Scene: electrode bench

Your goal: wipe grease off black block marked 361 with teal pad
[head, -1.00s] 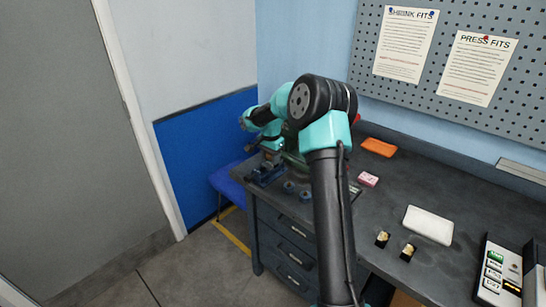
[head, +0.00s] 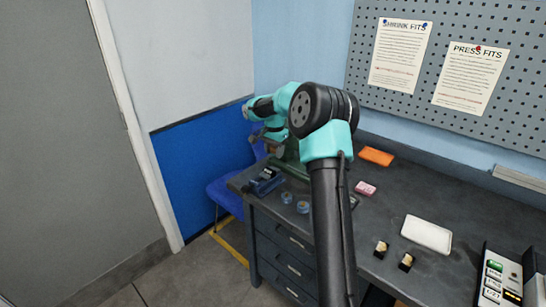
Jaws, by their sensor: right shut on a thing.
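My right arm crosses the middle of the head view. Its gripper (head: 263,136) is small and partly hidden behind my own wrist, above the far left corner of the bench. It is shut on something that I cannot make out. A small dark piece (head: 266,174) lies in or on a blue holder (head: 268,185) below it; I cannot read any mark there. Two small black blocks with pale tops, a left one (head: 380,250) and a right one (head: 406,262), stand near the front edge; their markings are unreadable. I cannot pick out the teal pad. My left gripper is not in view.
The dark bench (head: 455,205) holds an orange cloth (head: 376,156), a pink block (head: 365,188), a white tray (head: 427,234), two blue rings (head: 295,203) and a labelled box (head: 500,278). A green device (head: 291,155) stands partly behind my arm. A blue chair (head: 224,194) is left of the bench.

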